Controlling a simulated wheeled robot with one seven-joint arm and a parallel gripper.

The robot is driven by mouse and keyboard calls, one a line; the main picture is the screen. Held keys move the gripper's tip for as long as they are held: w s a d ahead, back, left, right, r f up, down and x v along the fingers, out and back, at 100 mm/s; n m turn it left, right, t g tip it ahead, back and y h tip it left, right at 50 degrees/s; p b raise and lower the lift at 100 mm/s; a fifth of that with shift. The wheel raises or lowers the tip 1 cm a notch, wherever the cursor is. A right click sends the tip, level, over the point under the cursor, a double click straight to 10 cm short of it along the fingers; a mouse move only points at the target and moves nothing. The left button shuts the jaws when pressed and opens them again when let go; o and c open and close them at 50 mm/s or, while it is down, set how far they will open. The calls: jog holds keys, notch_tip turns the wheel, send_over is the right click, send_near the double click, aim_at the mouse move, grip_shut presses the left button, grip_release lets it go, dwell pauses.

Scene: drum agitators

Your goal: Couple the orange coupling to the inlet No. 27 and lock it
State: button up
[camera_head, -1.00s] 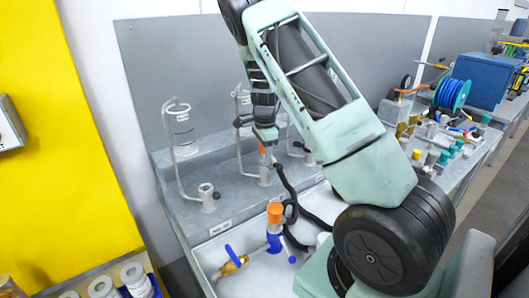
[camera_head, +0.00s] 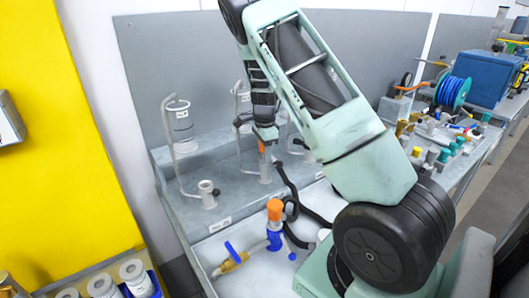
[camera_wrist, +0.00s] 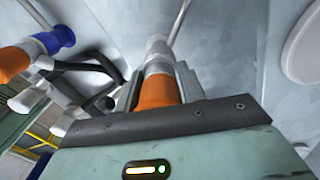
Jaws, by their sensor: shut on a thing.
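The orange coupling (camera_head: 262,148) is upright between the jaws of my gripper (camera_head: 264,134), above the bench. It also shows in the wrist view (camera_wrist: 158,92), with my gripper (camera_wrist: 157,84) shut around it. A grey inlet (camera_head: 265,173) stands directly below it at the middle station. In the wrist view a pale grey fitting (camera_wrist: 157,46) lies in line just beyond the orange coupling. I cannot tell whether they touch or are locked. The label by the inlet is too small to read.
A second inlet (camera_head: 207,192) with a bent pipe and clear cylinder (camera_head: 181,122) stands at left. Another inlet (camera_head: 309,155) is at right.

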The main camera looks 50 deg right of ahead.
jog(key=o, duration=1.3)
jog(key=shift+f, duration=0.1)
jog(key=shift+c, duration=0.8)
notch_tip(320, 180, up, 10)
jog(key=p, duration=0.8)
